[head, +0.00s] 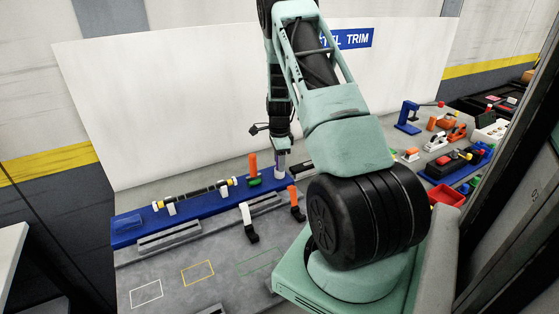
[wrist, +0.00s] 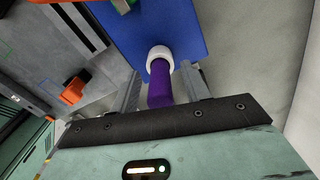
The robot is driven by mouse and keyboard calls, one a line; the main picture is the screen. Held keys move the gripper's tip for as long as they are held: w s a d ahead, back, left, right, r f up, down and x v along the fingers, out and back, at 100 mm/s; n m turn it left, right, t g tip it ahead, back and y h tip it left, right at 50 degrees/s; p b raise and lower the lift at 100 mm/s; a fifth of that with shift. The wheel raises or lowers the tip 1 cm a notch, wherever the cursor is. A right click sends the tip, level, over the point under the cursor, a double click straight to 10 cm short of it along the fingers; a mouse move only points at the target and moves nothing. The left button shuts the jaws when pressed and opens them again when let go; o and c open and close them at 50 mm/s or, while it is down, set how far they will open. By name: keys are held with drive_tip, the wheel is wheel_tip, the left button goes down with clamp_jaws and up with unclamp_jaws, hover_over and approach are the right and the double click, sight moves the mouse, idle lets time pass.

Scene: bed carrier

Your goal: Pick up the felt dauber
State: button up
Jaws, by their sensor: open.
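The likely felt dauber (wrist: 160,88) is a purple cylinder with a white collar at its far end, set against the blue board. In the wrist view it lies between the two fingers of my gripper (wrist: 163,80), which are open with a gap to either side. In the head view my gripper (head: 281,152) points down at the back right end of the blue board, and the dauber (head: 281,172) shows as a small pale and purple piece right below it. Whether a finger touches it I cannot tell.
The blue board (head: 135,232) also bears an orange-handled tool (head: 253,164) close to the left of my gripper and a black rod (head: 193,192) on white holders. Another orange-handled tool (head: 294,202) stands in front. A white panel (head: 190,110) rises behind.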

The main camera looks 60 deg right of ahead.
drive_tip(key=shift+f, duration=0.3)
clamp_jaws()
wheel_tip(320, 180, up, 10)
drive_tip(key=b, duration=0.3)
